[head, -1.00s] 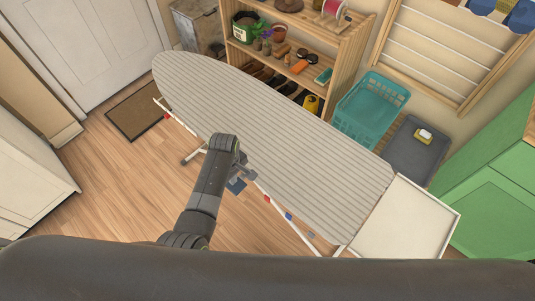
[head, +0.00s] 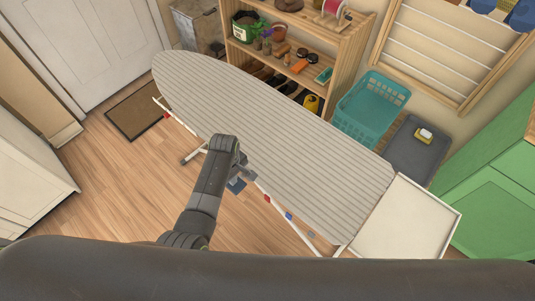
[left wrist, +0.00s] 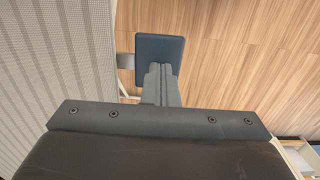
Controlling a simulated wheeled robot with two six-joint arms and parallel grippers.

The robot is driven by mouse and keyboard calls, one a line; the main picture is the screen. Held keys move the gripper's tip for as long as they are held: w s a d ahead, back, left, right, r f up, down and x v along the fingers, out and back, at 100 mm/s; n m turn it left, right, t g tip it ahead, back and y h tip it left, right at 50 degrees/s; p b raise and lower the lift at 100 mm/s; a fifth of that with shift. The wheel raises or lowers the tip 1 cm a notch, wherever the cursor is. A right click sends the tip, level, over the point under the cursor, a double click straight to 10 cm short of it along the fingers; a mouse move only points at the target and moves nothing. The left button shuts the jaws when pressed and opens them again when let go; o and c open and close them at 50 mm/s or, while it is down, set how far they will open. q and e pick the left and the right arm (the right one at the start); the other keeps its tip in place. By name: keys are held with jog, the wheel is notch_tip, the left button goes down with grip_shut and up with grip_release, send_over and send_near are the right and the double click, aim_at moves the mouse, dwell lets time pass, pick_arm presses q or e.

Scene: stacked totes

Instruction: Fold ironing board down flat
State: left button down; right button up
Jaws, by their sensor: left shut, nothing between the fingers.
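The ironing board (head: 280,135) stands unfolded, with a grey striped cover and white legs showing beneath its near edge. It fills the left side of the left wrist view (left wrist: 60,60). A flat blue-grey paddle (head: 236,187) sticks out from under the near edge; in the left wrist view the paddle (left wrist: 160,47) joins the board side by a short grey bar. My left gripper (head: 242,174) is shut and empty beside that edge. In the left wrist view its fingers (left wrist: 160,80) reach to the paddle and overlap it; contact is unclear. My right gripper is not in view.
A white rest (head: 405,222) extends from the board's right end. A wooden shelf (head: 347,50), a teal basket (head: 370,108) and a grey bin (head: 405,155) stand behind it. Green cabinets (head: 495,190) are at right. The wood floor (head: 110,200) is clear at left, near a doormat (head: 137,110).

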pick_arm(q)
jog(key=shift+f+b, duration=1.15)
jog(key=shift+f, duration=0.7)
notch_tip(320, 180, up, 7)
jog(key=p, duration=0.8)
jog(key=shift+r, duration=0.15)
